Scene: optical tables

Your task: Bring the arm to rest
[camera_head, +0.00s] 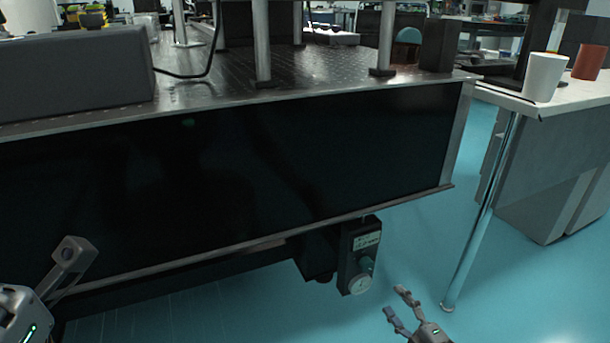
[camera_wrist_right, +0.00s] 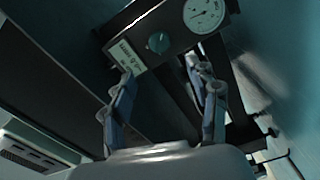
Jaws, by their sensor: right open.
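My right gripper (camera_head: 396,301) is low at the bottom right of the head view, in front of and below the optical table (camera_head: 240,180). Its two fingers are spread, with nothing between them. The right wrist view also shows the open right gripper (camera_wrist_right: 163,75), pointing toward a dark control box (camera_wrist_right: 165,38) with a knob and a round gauge. In the head view this control box (camera_head: 357,255) hangs under the table edge, up and left of the fingers, apart from them. My left gripper (camera_head: 72,252) shows only in part at the lower left; its opening is unclear.
The optical table's dark side panel spans the view ahead. At right, a white-topped bench (camera_head: 570,97) carries a white cup (camera_head: 544,77) and a red cup (camera_head: 590,62); its metal leg (camera_head: 482,215) stands right of my right gripper. Blue floor (camera_head: 540,290) is open at lower right.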

